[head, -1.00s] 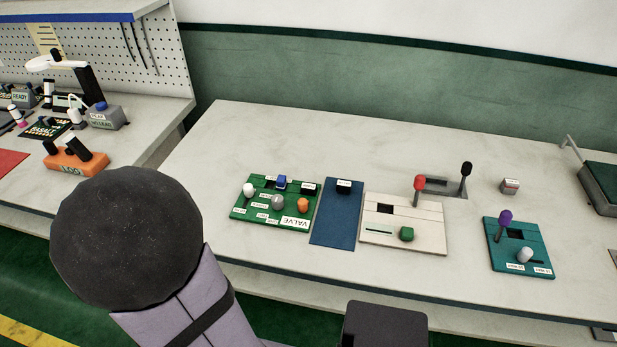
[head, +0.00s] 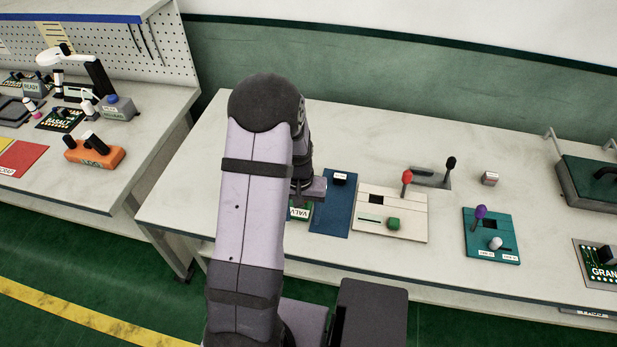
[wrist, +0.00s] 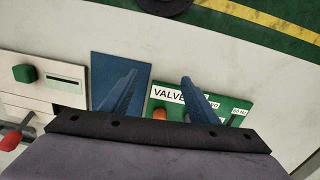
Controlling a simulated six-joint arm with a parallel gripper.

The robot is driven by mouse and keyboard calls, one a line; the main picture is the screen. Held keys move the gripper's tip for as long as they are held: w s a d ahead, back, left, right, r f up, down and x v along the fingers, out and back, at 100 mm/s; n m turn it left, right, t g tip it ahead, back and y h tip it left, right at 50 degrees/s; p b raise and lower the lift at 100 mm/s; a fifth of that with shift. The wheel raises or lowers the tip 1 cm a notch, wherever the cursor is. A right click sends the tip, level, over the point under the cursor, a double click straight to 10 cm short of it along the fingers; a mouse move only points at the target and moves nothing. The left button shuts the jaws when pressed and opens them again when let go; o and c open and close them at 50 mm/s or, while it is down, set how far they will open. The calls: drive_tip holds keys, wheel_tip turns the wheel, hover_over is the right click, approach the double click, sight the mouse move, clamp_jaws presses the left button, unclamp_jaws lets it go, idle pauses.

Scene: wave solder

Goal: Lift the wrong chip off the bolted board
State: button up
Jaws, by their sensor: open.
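The green board labelled VALVE shows in the wrist view (wrist: 228,101), with an orange knob (wrist: 160,114) on it. In the head view my arm covers all but a corner (head: 305,213) of it. Its chips are hidden there, and I cannot tell which is the wrong one. A blue mat (head: 337,215) lies to its right, with a black labelled chip (head: 340,178) on it. My gripper (wrist: 160,76) has its two fingers apart with nothing between them. In the wrist view one finger overlaps the blue mat and the other overlaps the VALVE board.
A cream board (head: 405,228) with a green block and a red-topped lever stands right of the mat. A grey bracket with a black lever (head: 449,165) is behind it. A teal board (head: 490,250) lies further right. Bare bench lies between them.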

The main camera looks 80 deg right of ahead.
drive_tip(key=shift+w+d+r+m+h+p, duration=0.2)
drive_tip(key=shift+d+r+h, duration=0.45)
drive_tip(key=shift+d, duration=1.8)
drive_tip(key=shift+w+d+r+m+h+p, duration=0.1)
drive_tip(key=shift+w+d+r+h, duration=0.2)
drive_tip(key=shift+d+h, duration=1.35)
drive_tip(key=shift+w+d+r+m+p, duration=0.15)
drive_tip(key=shift+d+r, duration=0.35)
drive_tip(key=shift+d, duration=2.7)
drive_tip(key=shift+w+d+f+p, duration=0.1)
drive_tip(key=shift+d+f+p, duration=0.05)
drive_tip(key=shift+f+p, duration=0.3)
drive_tip(key=shift+w+d+f+p, duration=0.1)
drive_tip(key=shift+d+f+p, duration=0.05)
drive_tip(key=shift+f+p, duration=0.2)
drive_tip(key=shift+p+x, duration=0.5)
drive_tip(key=shift+x, duration=1.25)
drive_tip(key=shift+w, duration=0.1)
drive_tip(key=c, duration=1.4)
